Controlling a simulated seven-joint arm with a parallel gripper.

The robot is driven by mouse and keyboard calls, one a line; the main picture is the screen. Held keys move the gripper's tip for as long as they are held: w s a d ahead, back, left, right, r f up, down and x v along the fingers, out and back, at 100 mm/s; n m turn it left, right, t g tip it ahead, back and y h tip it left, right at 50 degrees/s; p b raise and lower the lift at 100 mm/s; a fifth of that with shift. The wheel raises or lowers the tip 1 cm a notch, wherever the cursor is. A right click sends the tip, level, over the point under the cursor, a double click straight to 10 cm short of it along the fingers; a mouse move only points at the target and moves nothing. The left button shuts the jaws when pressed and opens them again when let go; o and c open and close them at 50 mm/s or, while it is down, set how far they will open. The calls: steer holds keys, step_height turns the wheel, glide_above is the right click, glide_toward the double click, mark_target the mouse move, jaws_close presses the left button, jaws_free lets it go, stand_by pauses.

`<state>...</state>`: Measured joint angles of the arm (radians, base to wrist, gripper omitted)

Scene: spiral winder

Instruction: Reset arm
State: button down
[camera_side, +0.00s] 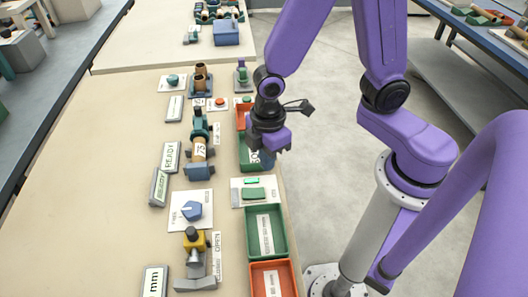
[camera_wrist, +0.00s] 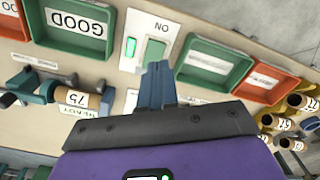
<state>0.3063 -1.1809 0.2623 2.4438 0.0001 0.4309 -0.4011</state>
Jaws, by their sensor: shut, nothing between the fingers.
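My gripper (camera_side: 272,150) hangs from the purple arm over the right edge of the bench, above the green trays. In the wrist view its two dark blue fingers (camera_wrist: 157,80) are together, with nothing between them. They overlap the lower part of the white ON switch panel (camera_wrist: 141,60), which has a lit green lamp (camera_wrist: 131,46) and a green rocker. The same panel (camera_side: 238,197) shows in the side view. The winder holds a brown tube (camera_side: 198,151) marked 75, left of my gripper; this tube also shows in the wrist view (camera_wrist: 78,98).
A READY sign (camera_side: 171,155) stands left of the winder. A green GOOD tray (camera_wrist: 77,38), another green tray (camera_side: 266,233) and an orange tray (camera_side: 273,280) line the bench edge. Open floor (camera_side: 310,190) lies beside the bench.

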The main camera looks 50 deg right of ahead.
steer(key=s+d+r+m, duration=0.2)
steer(key=s+d+r, duration=0.7)
steer(key=s+r, duration=0.1)
steer(key=shift+s+r, duration=0.4)
steer(key=shift+s, duration=0.5)
